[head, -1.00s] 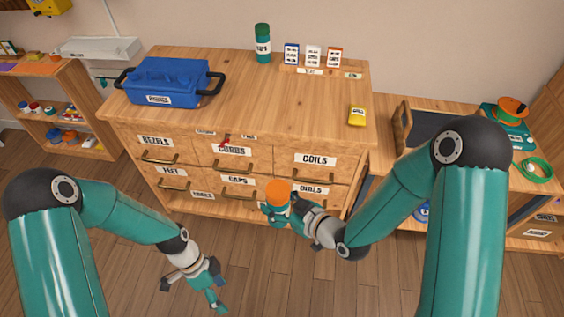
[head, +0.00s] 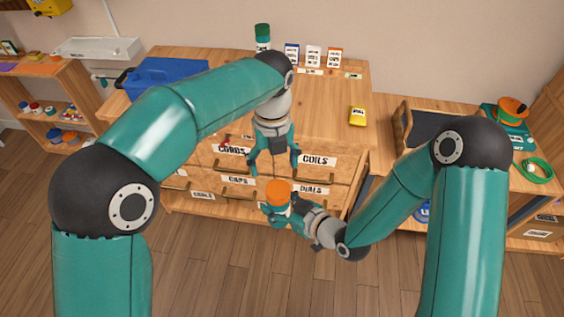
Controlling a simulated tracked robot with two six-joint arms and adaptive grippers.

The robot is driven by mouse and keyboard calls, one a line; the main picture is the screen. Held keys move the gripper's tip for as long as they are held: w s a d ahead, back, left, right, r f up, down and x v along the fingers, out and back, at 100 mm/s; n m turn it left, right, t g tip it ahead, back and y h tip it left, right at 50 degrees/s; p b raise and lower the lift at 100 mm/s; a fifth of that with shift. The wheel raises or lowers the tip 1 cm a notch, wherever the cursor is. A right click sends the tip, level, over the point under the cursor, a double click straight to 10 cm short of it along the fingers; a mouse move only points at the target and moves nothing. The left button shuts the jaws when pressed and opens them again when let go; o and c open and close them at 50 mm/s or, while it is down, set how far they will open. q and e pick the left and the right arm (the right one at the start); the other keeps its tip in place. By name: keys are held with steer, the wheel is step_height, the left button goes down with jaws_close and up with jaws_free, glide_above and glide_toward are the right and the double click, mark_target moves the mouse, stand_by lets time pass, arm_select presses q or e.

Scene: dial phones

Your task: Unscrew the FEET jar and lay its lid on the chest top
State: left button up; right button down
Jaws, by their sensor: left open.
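A jar with an orange lid (head: 278,191) is held upright in my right gripper (head: 279,212), in front of the chest's drawers. The lid is on the jar. The jar's body is mostly hidden by the lid and the fingers, and I cannot read its label. My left gripper (head: 274,167) is open and empty, pointing down just above the orange lid, its fingers apart and not touching it. The wooden chest top (head: 325,100) is behind, with a wide bare area at its middle right.
A blue toolbox (head: 165,73) stands on the chest's left, partly hidden by my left arm. A green-capped bottle (head: 263,35) and several small boxes (head: 313,56) stand along the back. A yellow packet (head: 357,116) lies near the right edge. Labelled drawers face me.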

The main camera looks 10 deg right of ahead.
mark_target(283, 186)
arm_select(q)
steer(key=shift+s+d+r+m, duration=0.15)
steer(key=shift+s+d, duration=0.1)
steer(key=shift+d, duration=0.2)
steer(key=shift+s+d+r+m, duration=0.1)
steer(key=shift+s+d+m, duration=0.1)
steer(key=shift+d, duration=0.2)
steer(key=shift+f, duration=4)
steer(key=shift+d, duration=0.1)
